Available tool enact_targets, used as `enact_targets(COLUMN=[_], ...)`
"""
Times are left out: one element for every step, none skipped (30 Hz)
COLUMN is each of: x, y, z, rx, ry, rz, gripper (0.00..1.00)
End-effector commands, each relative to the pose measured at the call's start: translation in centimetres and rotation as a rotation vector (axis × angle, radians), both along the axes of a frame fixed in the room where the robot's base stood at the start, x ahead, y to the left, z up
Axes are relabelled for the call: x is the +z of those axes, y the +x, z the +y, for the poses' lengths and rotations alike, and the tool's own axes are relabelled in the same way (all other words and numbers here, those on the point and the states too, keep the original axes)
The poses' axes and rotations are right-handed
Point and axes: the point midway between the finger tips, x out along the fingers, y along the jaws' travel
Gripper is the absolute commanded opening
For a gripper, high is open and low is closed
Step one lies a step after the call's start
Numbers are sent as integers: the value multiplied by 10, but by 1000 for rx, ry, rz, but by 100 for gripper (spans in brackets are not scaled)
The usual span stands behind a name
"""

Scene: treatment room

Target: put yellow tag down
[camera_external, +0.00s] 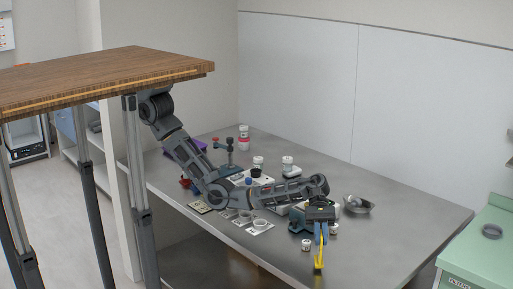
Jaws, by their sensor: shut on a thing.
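The yellow tag (319,261) hangs below my gripper (321,238) at the front right part of the grey metal table. It is a narrow yellow strip, seen nearly edge-on. My gripper points down and is shut on the tag's upper end. The tag's lower end is close to the table top; I cannot tell whether it touches. The blue fingers hide the part of the tag that they hold.
Cups on white cards (260,226), bottles and a small stand crowd the middle. The table (410,225) is clear at right.

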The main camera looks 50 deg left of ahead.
Motion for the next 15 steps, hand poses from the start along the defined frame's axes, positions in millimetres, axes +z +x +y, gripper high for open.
enact_targets(x=[-8, -10, -13, -13, -13, -13, -13, -13, -13, -13, -13, -14, -15, -16, -16], y=[0, 0, 0, 0, 0, 0, 0, 0, 0, 0, 0, 0, 0, 0, 0], z=[0, 0, 0, 0, 0, 0, 0, 0, 0, 0, 0, 0, 0, 0, 0], rx=[0, 1, 1, 1, 1, 1, 1, 1, 1, 1, 1, 1, 1, 0, 1], ry=[1, 0, 0, -1, -1, -2, -2, -2, -2, -2, -1, 0, 0, 0, -1], rz=[1, 1, 1, 0, 0, 0, 0, 0, 0, 0, 0, 0, 0, 0, -1], gripper=[0, 0, 0, 0, 0, 0, 0, 0, 0, 0, 0, 0, 0, 0, 16])
